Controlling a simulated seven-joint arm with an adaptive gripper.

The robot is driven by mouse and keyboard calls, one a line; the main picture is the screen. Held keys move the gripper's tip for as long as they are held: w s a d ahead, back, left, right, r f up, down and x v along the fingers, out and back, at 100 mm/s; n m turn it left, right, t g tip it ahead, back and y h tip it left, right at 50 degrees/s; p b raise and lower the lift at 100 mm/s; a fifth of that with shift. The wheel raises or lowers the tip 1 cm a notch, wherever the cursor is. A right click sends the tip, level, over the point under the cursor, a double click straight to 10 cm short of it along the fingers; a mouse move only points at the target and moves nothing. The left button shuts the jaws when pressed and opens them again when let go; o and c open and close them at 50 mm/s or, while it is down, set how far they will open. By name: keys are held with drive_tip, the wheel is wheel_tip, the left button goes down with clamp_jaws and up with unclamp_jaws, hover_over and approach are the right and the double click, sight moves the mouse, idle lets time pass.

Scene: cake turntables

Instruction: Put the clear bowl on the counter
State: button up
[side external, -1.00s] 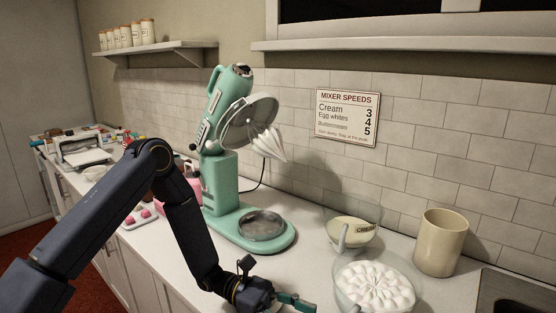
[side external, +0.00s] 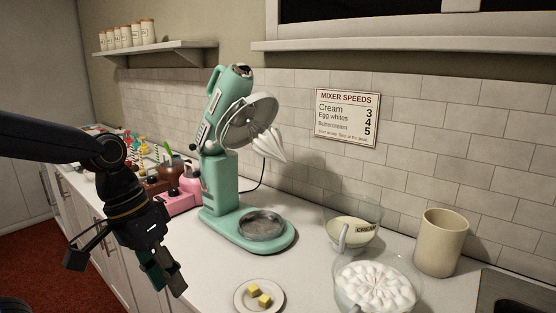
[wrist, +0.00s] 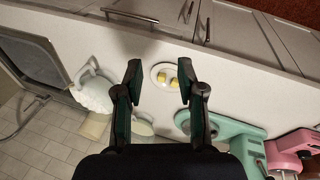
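Two clear glass bowls with handles stand upright on the counter (side external: 310,262) at the right. The front bowl (side external: 342,296) holds white whipped peaks; the one behind (side external: 341,238) holds something pale and carries a CREAM label. In the wrist view the white-filled bowl (wrist: 93,92) is left of my fingers, and the cream bowl (wrist: 141,127) is partly hidden behind a finger. I cannot tell which one the task means. My gripper (side external: 162,277) is open and empty, raised near the counter's front edge, well left of both bowls. Its fingers are spread in the wrist view (wrist: 158,78).
A plate with yellow cubes (side external: 240,300) lies at the front. A cream canister (side external: 441,243) is beside the bowls. Pink items (side external: 183,201) crowd behind my gripper.

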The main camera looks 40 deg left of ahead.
drive_tip(key=s+a+r+m+t+y, duration=0.1)
drive_tip(key=a+r+m+t+y, duration=0.1)
drive_tip(key=a+r+t, duration=0.2)
drive_tip(key=shift+s+a+y, duration=0.2)
drive_tip(key=shift+a+y, duration=0.2)
drive_tip(key=shift+a, duration=0.1)
drive_tip(key=shift+r, duration=0.1)
idle(0.8)
